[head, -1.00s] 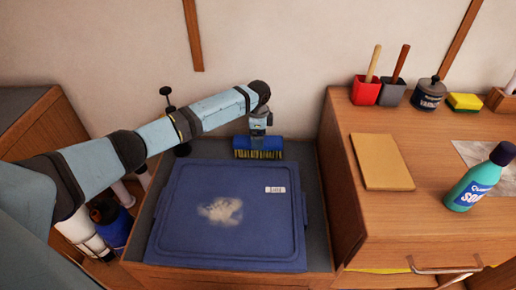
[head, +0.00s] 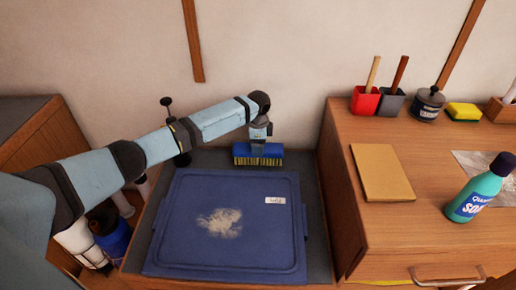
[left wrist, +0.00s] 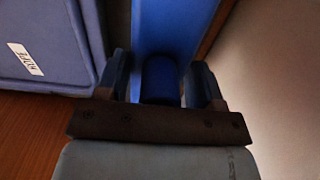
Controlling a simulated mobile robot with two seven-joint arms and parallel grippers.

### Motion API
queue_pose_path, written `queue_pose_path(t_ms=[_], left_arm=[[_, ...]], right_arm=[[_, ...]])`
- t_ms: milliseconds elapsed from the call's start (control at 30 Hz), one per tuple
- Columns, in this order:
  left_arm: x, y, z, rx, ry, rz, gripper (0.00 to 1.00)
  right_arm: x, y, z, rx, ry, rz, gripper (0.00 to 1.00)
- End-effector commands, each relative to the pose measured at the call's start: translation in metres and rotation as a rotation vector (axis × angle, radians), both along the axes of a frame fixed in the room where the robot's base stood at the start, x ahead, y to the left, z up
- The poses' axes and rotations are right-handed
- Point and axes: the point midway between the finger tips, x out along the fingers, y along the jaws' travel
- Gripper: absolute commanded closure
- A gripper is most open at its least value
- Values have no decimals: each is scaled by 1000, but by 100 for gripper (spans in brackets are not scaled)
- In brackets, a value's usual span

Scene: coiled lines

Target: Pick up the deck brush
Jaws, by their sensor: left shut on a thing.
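The deck brush (head: 258,150) has a blue block with yellow bristles pointing down. It is at the back of the grey-lined surface, just behind the blue lidded box. My left gripper (head: 259,136) is above it and shut on it, with the arm reaching in from the left. In the left wrist view the brush's blue block (left wrist: 172,25) fills the middle, and its round blue part sits between the two fingers of my gripper (left wrist: 161,82). I cannot tell whether the bristles touch the surface. My right gripper is in no view.
The blue box (head: 175,245) with a pale powdery patch on its lid lies in front of the brush. A wooden cabinet (head: 440,235) stands right, bearing a soap bottle (head: 475,195), a tan board (head: 382,172) and two brush pots. The wall is close behind.

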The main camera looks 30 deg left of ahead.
Motion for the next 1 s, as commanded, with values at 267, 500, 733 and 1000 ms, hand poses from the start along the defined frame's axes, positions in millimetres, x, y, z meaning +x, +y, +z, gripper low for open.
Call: queue_pose_path(t_ms=[267,500,733,1000], left_arm=[[1,-1,80,-2,-5,-1,70],[1,0,143,-1,-5,-1,70],[1,0,178,-2,-3,0,70],[0,0,186,-1,0,0,70]], right_arm=[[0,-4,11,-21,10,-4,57],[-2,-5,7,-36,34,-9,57],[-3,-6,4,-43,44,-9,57],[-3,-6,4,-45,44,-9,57]])
